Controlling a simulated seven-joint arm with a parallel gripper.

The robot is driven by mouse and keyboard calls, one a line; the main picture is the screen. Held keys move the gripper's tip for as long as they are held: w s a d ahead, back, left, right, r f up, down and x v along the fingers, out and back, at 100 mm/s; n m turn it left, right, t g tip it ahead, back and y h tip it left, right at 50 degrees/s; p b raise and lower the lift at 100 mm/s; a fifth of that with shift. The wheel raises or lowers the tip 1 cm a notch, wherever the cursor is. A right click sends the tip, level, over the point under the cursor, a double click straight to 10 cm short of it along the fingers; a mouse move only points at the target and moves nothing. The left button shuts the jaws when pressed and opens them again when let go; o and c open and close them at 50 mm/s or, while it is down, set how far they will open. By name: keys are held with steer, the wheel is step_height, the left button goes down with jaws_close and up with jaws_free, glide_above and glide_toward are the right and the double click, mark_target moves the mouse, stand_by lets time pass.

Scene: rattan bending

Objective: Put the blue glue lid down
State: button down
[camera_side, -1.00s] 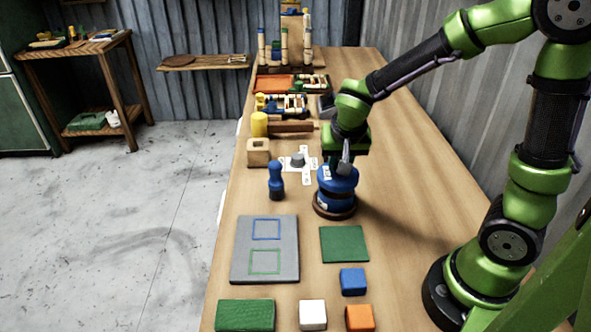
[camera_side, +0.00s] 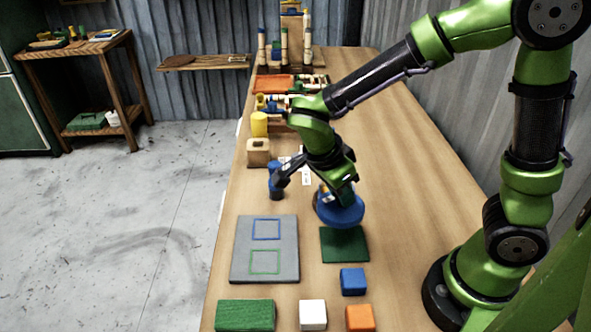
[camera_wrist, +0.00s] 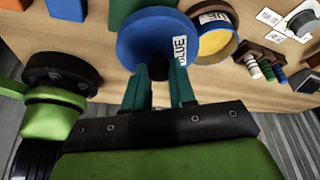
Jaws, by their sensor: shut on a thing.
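The blue glue lid (camera_side: 343,213) is in my gripper, tilted, above the far edge of the dark green square mat (camera_side: 345,248) in the side view. In the wrist view the lid (camera_wrist: 140,42) is a round blue disc with a "GLUE" label. My gripper (camera_wrist: 158,72) is shut on the knob at its middle. The glue pot (camera_wrist: 222,22) stands open beside the lid, with yellow inside and a brown rim. In the side view the lid and my gripper hide most of the pot.
A grey board (camera_side: 240,257) with blue and green outlines lies left of the mat. A blue cube (camera_side: 353,281), a white cube (camera_side: 312,314) and an orange cube (camera_side: 360,317) are in front. A blue peg-like piece (camera_side: 275,182) stands left of my gripper. The table's right is clear.

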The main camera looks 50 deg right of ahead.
mark_target(347, 212)
steer(key=m, duration=0.1)
steer(key=s+m+g, duration=0.1)
steer(key=m, duration=0.1)
steer(key=m+g+y, duration=0.1)
steer(key=m, duration=0.1)
steer(key=shift+s+a, duration=0.2)
steer(key=shift+s, duration=0.2)
step_height(347, 212, down, 3)
steer(key=shift+s+f+m, duration=0.1)
steer(key=shift+f+m, duration=0.05)
steer(key=shift+m, duration=0.35)
steer(key=shift+f, duration=2.25)
steer(key=shift+f, duration=0.15)
steer(key=c, duration=0.9)
jaws_free()
